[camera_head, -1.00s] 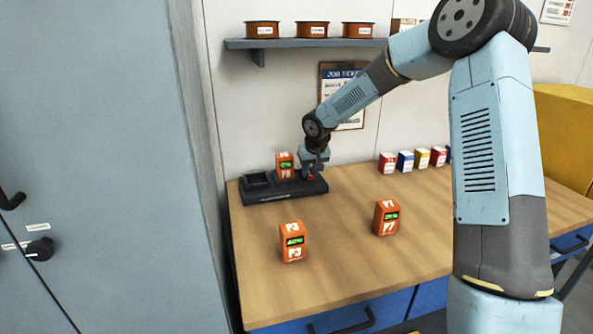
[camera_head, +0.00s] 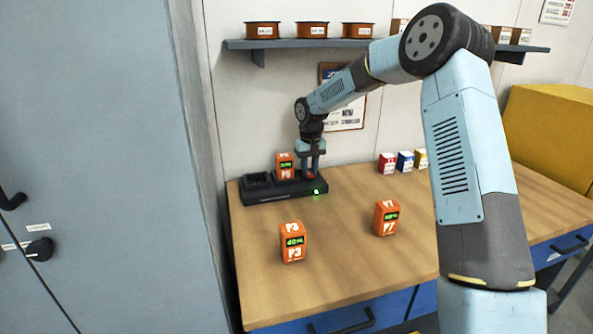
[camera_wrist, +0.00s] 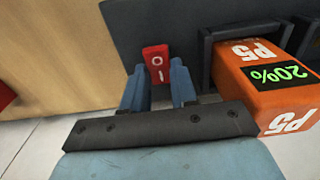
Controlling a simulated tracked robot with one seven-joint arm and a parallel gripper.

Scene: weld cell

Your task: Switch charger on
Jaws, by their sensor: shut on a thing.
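The charger (camera_head: 268,196) is a dark box at the back left of the bench. A green light (camera_head: 316,192) glows on its front right. An orange battery P5 (camera_head: 285,166) stands in one of its bays; in the wrist view (camera_wrist: 262,95) it reads 20%. The red rocker switch (camera_wrist: 156,62) is marked O and I. My gripper (camera_head: 310,173) points down at the charger's right end. In the wrist view its two blue fingers (camera_wrist: 158,82) are at either side of the switch, shut on it. The fingers hide parts of the switch's sides.
Orange batteries P3 (camera_head: 292,242) and P7 (camera_head: 387,218) stand on the wooden bench in front of the charger. Small coloured boxes (camera_head: 405,161) stand at the back. A shelf with spools (camera_head: 312,30) hangs above. A grey cabinet (camera_head: 100,120) borders the left.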

